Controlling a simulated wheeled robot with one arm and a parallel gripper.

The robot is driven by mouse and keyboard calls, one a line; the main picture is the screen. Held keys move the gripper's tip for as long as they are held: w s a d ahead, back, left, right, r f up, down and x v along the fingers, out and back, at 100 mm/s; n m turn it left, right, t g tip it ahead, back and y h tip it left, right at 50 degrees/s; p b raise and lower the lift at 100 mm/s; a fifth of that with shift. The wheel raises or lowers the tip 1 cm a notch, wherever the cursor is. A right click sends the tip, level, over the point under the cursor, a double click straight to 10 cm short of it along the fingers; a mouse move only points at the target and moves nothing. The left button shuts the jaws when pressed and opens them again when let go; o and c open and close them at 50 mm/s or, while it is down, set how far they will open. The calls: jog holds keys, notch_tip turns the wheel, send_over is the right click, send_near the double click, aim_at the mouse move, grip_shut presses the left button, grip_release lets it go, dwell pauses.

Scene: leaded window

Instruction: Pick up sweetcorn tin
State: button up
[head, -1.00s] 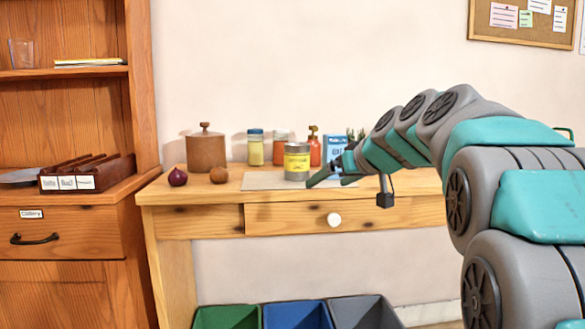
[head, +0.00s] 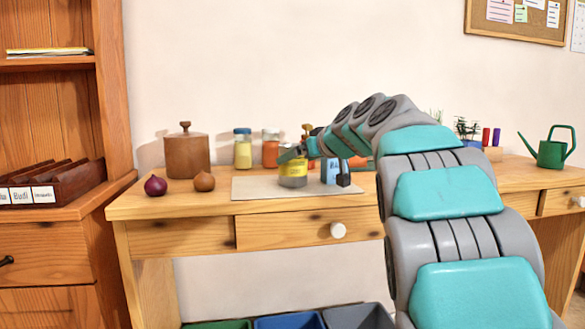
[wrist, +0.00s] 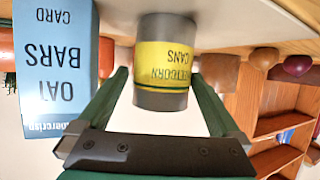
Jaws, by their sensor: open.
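The sweetcorn tin (head: 293,181) is grey with a yellow label and stands upright on a pale mat (head: 248,187) on the wooden table. In the wrist view the tin (wrist: 163,98) appears upside down, its label reading "SWEETCORN CANS". My gripper (head: 289,154) is at the tin, its near finger crossing the tin's upper part in the head view. In the wrist view my open gripper (wrist: 162,76) has one green finger on each side of the tin. A gap shows on the left; on the right finger and tin look very close, and contact is unclear.
A blue oat bars box (wrist: 52,70) stands close beside the tin. Jars (head: 243,150), a wooden canister (head: 186,155), a red onion (head: 155,185) and a brown onion (head: 204,181) stand nearby. The table's front left is clear. Bins (head: 290,321) are below.

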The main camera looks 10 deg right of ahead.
aim_at(288, 163)
jog(key=shift+p+x, duration=0.45)
jog(key=shift+x, duration=2.55)
jog(key=shift+s+a, duration=0.1)
jog(key=shift+s, duration=0.05)
jog(key=c, duration=1.1)
